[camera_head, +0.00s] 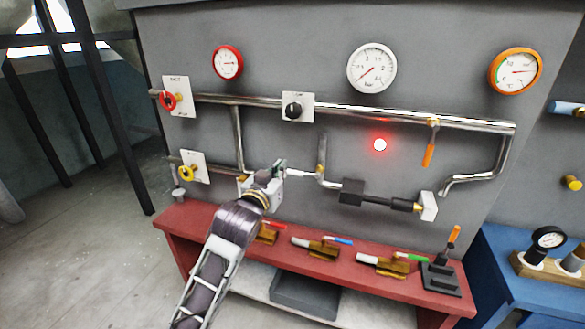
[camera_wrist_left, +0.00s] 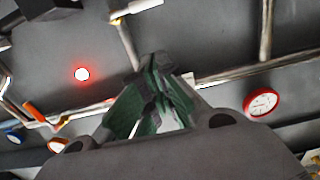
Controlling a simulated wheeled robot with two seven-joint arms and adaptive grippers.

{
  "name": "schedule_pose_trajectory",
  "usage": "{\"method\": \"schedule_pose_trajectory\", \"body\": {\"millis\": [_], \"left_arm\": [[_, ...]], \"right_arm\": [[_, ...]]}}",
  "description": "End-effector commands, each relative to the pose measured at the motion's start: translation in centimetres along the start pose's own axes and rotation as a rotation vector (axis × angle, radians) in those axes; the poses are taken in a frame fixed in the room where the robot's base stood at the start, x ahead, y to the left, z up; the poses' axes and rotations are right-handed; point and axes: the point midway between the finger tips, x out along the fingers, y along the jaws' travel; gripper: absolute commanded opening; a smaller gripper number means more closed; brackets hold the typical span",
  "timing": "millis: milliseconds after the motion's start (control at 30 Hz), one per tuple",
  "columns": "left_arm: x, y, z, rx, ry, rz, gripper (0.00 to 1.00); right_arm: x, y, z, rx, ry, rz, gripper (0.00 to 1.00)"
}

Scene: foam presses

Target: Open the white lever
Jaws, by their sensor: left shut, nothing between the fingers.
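The white lever (camera_head: 301,174) lies nearly level beside the lower pipe, just right of my left gripper in the head view. It also shows at the top edge of the left wrist view (camera_wrist_left: 142,6). My left gripper (camera_head: 281,167) is shut and empty, with its fingertips near the lever's left end. In the wrist view the green-grey fingers (camera_wrist_left: 160,85) are together and do not hold the lever. I cannot tell from the head view whether they touch it. My right gripper is not in view.
A metal pipe (camera_head: 220,99) runs across the grey panel, with an orange-handled valve (camera_head: 429,155) hanging from it. A red light (camera_head: 380,145) glows on the panel. Several valves with coloured handles lie on the red bench (camera_head: 340,270) below.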

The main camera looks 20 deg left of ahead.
Motion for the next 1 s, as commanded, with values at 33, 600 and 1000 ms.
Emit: {"method": "schedule_pose_trajectory", "body": {"millis": [33,600,1000], "left_arm": [[0.0,0.0,0.0,0.000,0.000,0.000,0.00],[3.4,0.0,0.0,0.000,-0.001,0.000,0.00],[7.2,0.0,0.0,0.000,-0.001,0.000,0.00]], "right_arm": [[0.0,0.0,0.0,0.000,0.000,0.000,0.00],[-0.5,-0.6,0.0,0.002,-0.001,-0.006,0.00],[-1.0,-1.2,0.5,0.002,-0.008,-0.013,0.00]]}}
